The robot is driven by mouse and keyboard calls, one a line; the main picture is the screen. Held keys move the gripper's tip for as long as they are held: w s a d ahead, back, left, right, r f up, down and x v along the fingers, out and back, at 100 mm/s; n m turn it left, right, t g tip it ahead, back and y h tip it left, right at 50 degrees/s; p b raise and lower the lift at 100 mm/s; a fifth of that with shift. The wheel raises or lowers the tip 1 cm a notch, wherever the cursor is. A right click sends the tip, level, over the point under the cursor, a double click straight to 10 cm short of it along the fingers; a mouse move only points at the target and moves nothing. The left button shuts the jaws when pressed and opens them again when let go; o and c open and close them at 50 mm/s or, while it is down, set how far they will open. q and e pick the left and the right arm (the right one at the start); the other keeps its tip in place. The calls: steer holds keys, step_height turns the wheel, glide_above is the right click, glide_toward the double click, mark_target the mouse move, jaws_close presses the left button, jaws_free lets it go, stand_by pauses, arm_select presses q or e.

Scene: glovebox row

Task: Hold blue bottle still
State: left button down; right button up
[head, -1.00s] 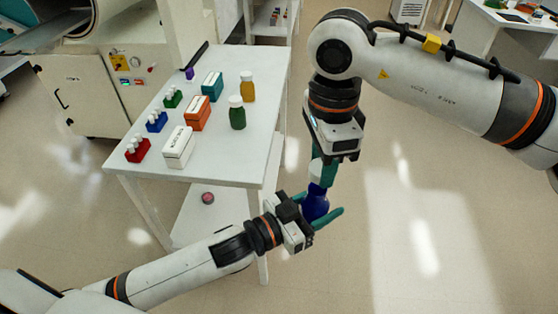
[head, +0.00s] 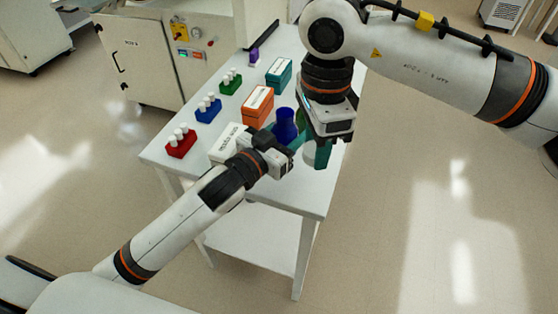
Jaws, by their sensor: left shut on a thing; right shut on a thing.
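The blue bottle (head: 285,128) shows in the head view above the worktable, its narrow neck upward and bare of a cap. My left gripper (head: 294,137) is shut on its body from the lower left; the fingers and wrist hide the bottle's lower part. My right gripper (head: 319,154) points down just right of the bottle. It is shut on a white cap (head: 309,157), partly hidden by the teal fingers. The cap is apart from the bottle.
The white table (head: 315,203) carries red (head: 181,147), blue (head: 208,113) and green (head: 230,84) vial racks, and white (head: 226,140), orange (head: 257,108) and teal (head: 279,74) boxes. A small purple item (head: 254,55) lies at the back. The floor at right is clear.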

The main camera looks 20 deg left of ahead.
arm_select(q)
steer(key=f, duration=0.3)
steer(key=shift+s+d+f, duration=0.1)
steer(key=shift+s+d, duration=0.05)
steer(key=shift+s, duration=0.1)
steer(key=shift+f+b, duration=0.4)
steer(key=shift+f, duration=1.9)
steer(key=shift+w+f, duration=0.1)
steer(key=c, duration=0.7)
jaws_free()
steer(key=shift+o, duration=0.3)
